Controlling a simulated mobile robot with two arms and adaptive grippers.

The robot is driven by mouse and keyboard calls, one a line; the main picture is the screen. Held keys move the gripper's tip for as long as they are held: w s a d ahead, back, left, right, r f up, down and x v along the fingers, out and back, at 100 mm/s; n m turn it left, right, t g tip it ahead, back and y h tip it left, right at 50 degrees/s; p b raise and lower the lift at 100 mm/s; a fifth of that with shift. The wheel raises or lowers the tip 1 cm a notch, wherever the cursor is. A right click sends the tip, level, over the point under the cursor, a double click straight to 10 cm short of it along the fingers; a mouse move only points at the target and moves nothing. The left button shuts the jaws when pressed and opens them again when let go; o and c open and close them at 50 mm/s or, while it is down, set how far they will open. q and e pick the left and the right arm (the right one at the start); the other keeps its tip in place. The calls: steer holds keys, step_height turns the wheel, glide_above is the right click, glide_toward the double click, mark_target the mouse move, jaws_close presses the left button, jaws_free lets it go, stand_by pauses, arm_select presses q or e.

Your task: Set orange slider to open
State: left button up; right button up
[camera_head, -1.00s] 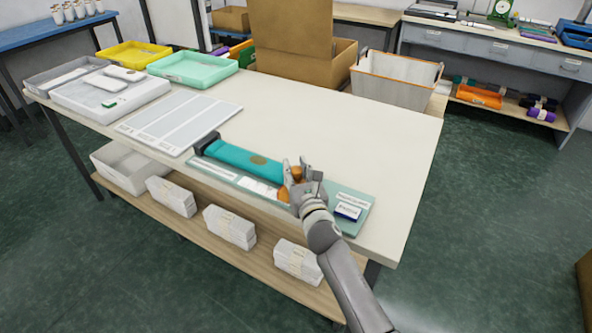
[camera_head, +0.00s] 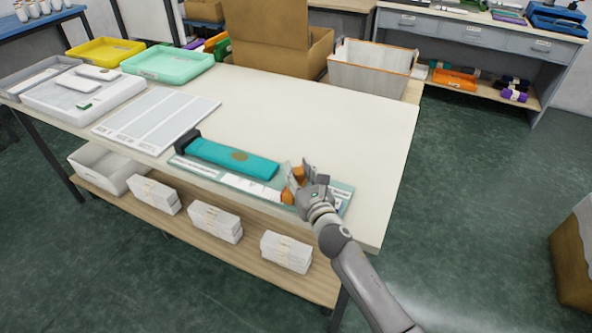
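The bar lies on a pale green labelled board (camera_head: 181,161) along the table's front edge. A gap shows between the bar's right end and the slider. My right gripper (camera_head: 295,182) is at the slider, its fingers around the orange part, and it looks closed on it. The fingers hide part of the slider, and the hand covers the labels at the board's right end. My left gripper is out of view.
A striped sheet (camera_head: 157,121) lies left of the board on the white table (camera_head: 330,120). White, yellow (camera_head: 104,51) and mint (camera_head: 168,62) trays stand at the far left. A cardboard box and a white bin (camera_head: 370,72) stand behind. The table's middle is clear.

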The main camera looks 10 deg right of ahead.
steer(key=shift+o, duration=1.3)
steer(key=shift+s+d, duration=0.1)
steer(key=shift+d, duration=0.1)
steer(key=shift+a, duration=0.1)
steer(key=s, duration=0.4)
steer(key=s+d, duration=0.1)
steer(key=s, duration=0.2)
steer(key=s+d, duration=0.1)
steer(key=s, duration=0.3)
steer(key=shift+s+d, duration=0.2)
steer(key=shift+s, duration=0.15)
